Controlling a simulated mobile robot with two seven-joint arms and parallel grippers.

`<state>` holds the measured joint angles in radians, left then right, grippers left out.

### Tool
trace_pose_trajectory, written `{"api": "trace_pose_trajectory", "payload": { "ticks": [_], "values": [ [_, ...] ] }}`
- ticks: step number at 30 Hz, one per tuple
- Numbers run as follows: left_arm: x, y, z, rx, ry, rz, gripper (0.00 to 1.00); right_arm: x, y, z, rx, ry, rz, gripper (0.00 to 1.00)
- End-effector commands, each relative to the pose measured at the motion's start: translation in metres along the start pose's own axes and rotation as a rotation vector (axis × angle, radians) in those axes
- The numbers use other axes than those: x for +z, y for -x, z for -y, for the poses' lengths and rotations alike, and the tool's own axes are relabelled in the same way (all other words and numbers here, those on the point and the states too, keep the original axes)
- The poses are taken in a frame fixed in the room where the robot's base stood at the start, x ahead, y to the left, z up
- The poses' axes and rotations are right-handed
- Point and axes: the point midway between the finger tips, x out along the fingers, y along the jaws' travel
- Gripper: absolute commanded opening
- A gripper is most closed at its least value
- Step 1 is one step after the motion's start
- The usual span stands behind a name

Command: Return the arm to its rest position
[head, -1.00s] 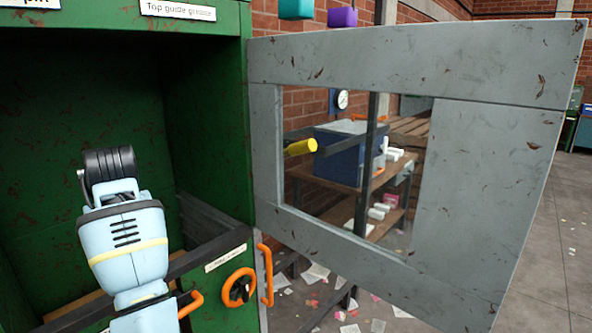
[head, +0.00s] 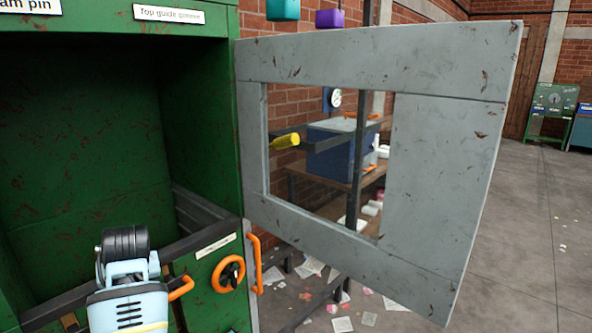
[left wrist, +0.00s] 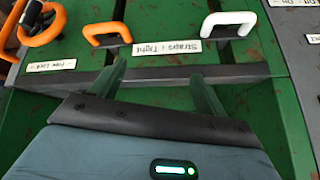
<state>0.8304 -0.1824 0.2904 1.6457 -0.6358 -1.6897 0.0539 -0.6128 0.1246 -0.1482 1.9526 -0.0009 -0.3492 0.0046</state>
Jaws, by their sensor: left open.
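My left arm (head: 128,290) shows at the bottom left of the head view, light blue with a black ribbed joint, in front of the green cabinet's open bay. Its gripper cannot be made out there. In the left wrist view my left gripper (left wrist: 158,72) has its two dark fingers apart with nothing between them. They overlie a dark rail (left wrist: 235,73) on the green cabinet front, near an orange handle (left wrist: 107,30) and a white handle (left wrist: 229,20). I cannot tell whether they touch the rail. My right gripper is in neither view.
The green cabinet (head: 85,180) stands at left, its grey windowed door (head: 445,150) open to the right. An orange handwheel (head: 218,276) and handle (head: 255,264) are near its lower edge. Papers litter the floor. Clear floor (head: 530,240) lies at right.

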Motion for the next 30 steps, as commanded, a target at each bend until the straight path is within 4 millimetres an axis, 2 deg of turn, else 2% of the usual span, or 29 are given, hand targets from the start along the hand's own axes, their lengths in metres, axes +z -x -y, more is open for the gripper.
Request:
{"api": "trace_pose_trajectory", "payload": {
  "ticks": [1, 6, 11, 15, 19, 23, 27, 30],
  "values": [
    [0.016, -0.019, 0.002, -0.010, -0.034, -0.017, 0.75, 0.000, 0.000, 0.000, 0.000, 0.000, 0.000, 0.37],
    [0.066, -0.068, 0.002, 0.001, -0.158, -0.110, 0.75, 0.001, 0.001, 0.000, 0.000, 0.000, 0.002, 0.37],
    [0.122, -0.102, -0.001, 0.046, -0.273, -0.184, 0.75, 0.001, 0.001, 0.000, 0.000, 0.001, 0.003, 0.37],
    [0.181, -0.121, -0.003, 0.112, -0.365, -0.236, 0.75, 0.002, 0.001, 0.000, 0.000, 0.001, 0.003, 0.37],
    [0.240, -0.129, -0.005, 0.191, -0.435, -0.270, 0.75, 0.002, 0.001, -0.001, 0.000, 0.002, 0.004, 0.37],
    [0.303, -0.127, -0.004, 0.286, -0.487, -0.293, 0.75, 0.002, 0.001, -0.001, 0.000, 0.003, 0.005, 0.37],
    [0.373, -0.113, 0.000, 0.400, -0.517, -0.303, 0.75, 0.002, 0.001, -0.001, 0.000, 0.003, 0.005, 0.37],
    [0.417, -0.097, 0.004, 0.478, -0.518, -0.305, 0.75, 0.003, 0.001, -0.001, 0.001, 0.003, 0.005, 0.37]
  ]
}}
